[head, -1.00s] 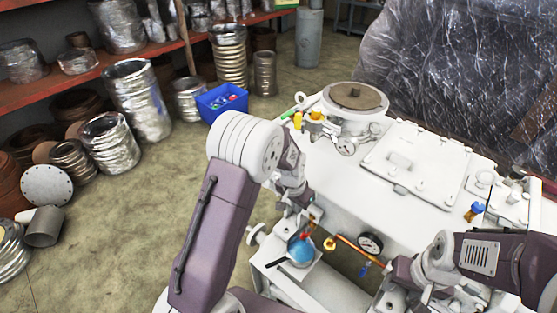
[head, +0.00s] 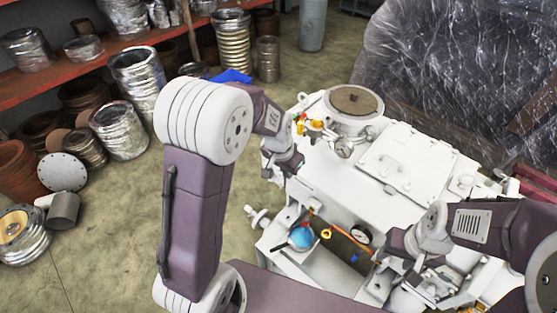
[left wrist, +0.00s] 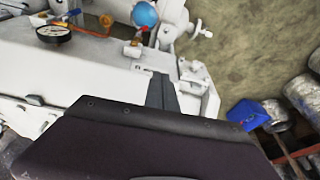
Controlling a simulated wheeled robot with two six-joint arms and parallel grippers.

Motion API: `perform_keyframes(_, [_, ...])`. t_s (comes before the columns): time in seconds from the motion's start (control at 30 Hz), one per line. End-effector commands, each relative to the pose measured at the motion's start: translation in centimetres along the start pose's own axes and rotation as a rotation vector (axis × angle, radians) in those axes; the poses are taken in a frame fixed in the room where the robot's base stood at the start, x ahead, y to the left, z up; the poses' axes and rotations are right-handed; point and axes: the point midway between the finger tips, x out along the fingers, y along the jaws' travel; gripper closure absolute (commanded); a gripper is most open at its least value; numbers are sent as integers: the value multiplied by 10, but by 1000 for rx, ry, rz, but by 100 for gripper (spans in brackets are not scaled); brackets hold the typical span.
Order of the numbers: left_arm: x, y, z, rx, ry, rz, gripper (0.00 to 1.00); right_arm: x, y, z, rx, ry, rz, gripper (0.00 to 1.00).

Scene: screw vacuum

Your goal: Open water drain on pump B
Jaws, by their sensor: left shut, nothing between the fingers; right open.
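The white pump machine (head: 322,180) stands right of centre in the head view. On its near end are a round blue part (head: 301,236), a brass fitting (head: 327,233) on an orange pipe, and a gauge (head: 361,236). The blue part (left wrist: 144,14) and gauge (left wrist: 53,34) also show in the left wrist view. I cannot tell which fitting is the water drain. My left gripper (head: 296,163) is shut and empty beside the machine's left edge; its fingers (left wrist: 161,92) point at white casing. My right gripper (head: 388,277) is open at the near right, partly hidden by its arm.
Yellow-handled valves (head: 315,125) and another gauge (head: 342,149) sit beside a round lid (head: 353,100). A flat cover (head: 408,160) lies on top. A handwheel (head: 258,217) sticks out left. Floor is clear beyond it; a blue bin (head: 232,76) and metal coils stand further away.

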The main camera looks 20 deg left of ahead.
Motion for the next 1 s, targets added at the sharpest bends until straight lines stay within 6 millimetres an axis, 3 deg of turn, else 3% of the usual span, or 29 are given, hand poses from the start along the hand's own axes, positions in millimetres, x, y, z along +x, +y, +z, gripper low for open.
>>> perform_keyframes(0.03, [-13,-1,-1,-3,2,-1,100,-10,0,-1,0,0,0,50])
perform_keyframes(0.2, [-26,-1,2,-8,2,-4,100,-19,0,-2,0,0,0,50])
perform_keyframes(0.83, [-28,-1,3,-11,2,-4,100,-20,0,-2,0,0,0,50])
perform_keyframes(0.9, [-37,-4,-2,-15,27,-12,100,-20,0,-2,0,0,0,50])
perform_keyframes(0.97, [-50,-4,11,-19,33,-18,100,-20,0,-2,0,0,0,50])
perform_keyframes(1.0, [-57,0,32,-35,15,-18,100,-20,0,-2,0,0,0,50])
